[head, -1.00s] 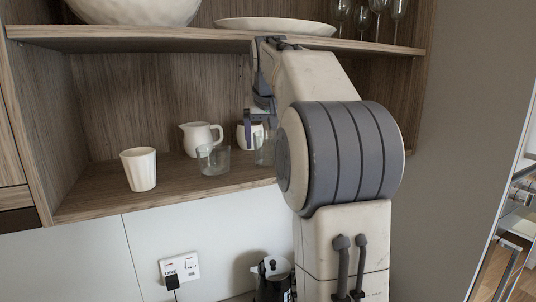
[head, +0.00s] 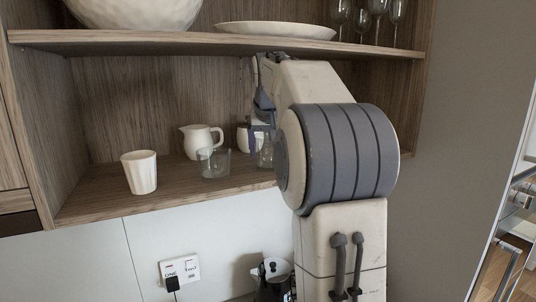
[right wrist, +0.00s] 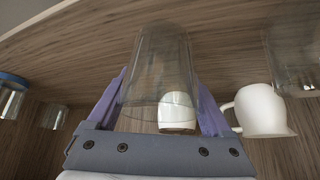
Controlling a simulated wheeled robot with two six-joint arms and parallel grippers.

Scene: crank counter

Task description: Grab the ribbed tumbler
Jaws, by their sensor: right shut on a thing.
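The ribbed tumbler (right wrist: 158,62) is clear glass with faint upright lines. In the right wrist view it stands between the purple fingers of my right gripper (right wrist: 160,105), which is shut on it. In the head view the tumbler (head: 265,153) shows only in part at the shelf's right side, beside my right gripper (head: 259,138); my arm hides the rest. I cannot tell whether its base touches the shelf. My left gripper is not in view.
A clear glass (head: 213,161), white jug (head: 201,141) and white fluted cup (head: 140,172) stand left of the tumbler on the lower shelf (head: 95,196). A white vessel (head: 243,138) is close behind the gripper. The upper shelf (head: 170,41) hangs just above.

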